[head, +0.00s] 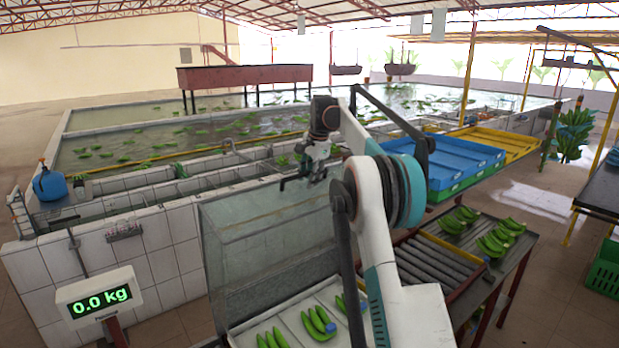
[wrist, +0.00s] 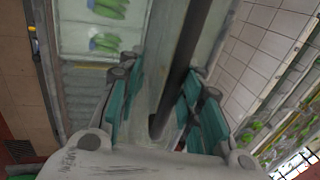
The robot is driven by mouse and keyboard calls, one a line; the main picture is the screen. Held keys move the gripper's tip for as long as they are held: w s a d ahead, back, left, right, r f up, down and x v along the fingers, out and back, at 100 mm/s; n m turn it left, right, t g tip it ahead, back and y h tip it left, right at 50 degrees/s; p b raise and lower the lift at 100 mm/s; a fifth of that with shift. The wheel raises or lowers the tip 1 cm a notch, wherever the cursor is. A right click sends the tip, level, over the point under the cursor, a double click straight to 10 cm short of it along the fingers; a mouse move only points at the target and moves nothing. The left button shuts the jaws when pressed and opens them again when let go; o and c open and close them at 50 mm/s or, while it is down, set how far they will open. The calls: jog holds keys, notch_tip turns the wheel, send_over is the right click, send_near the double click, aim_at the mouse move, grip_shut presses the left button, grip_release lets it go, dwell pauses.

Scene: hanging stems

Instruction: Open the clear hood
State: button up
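The clear hood (head: 265,245) is a greenish see-through box-like cover. In the head view it stands raised at the back of a pale tray (head: 245,335), whose front part with green bananas shows uncovered. My gripper (head: 290,182) is at the hood's upper edge. In the wrist view my gripper (wrist: 165,80) has its teal fingers spread apart, with a dark bar (wrist: 185,60) running between them. I see clear space between the bar and the left finger. I cannot tell whether the bar touches the right finger, or whether it belongs to the hood.
A scale display (head: 100,303) reading 0.0 kg stands at front left. The tiled wall (head: 120,265) of a water tank lies behind the hood. A roller conveyor (head: 440,265) and blue crates (head: 450,160) are to the right. The tray also shows in the wrist view (wrist: 75,45).

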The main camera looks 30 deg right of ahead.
jog(key=v, duration=1.2)
dwell(0.6)
